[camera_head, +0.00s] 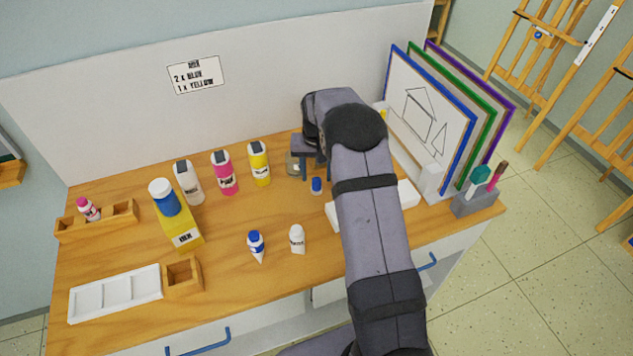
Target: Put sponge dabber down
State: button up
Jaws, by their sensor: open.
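My gripper (315,168) is open at the back right of the wooden table, with its fingers pointing down; my arm covers part of this area. The grey holder block (475,203) stands at the table's right corner. A teal-topped tool (480,175), which looks like the sponge dabber, stands upright in it beside a reddish-brown handled tool (497,175). My gripper is well to the left of the holder and apart from it. A small blue-topped item (316,186) sits just below my fingers; I cannot tell whether they touch.
Framed boards (430,112) lean in a rack at the right. White, pink and yellow bottles (259,163) stand at the back, with a glass jar (293,165) close to my gripper. Small bottles (297,239) stand in front. A white tray (115,294) lies front left. The front middle has bare room.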

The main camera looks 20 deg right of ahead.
aim_at(316, 192)
notch_tip(316, 192, up, 7)
jog(key=b, duration=0.1)
jog(key=s+a+n, duration=0.2)
jog(key=s+a, duration=0.3)
jog(key=s, duration=1.1)
jog(key=s+a+f+n+g, duration=0.1)
jog(key=s+a, duration=0.4)
jog(key=s, duration=1.1)
jog(key=shift+a+f+n+y, duration=0.2)
jog(key=shift+n+y, duration=0.1)
jog(key=shift+n, duration=0.4)
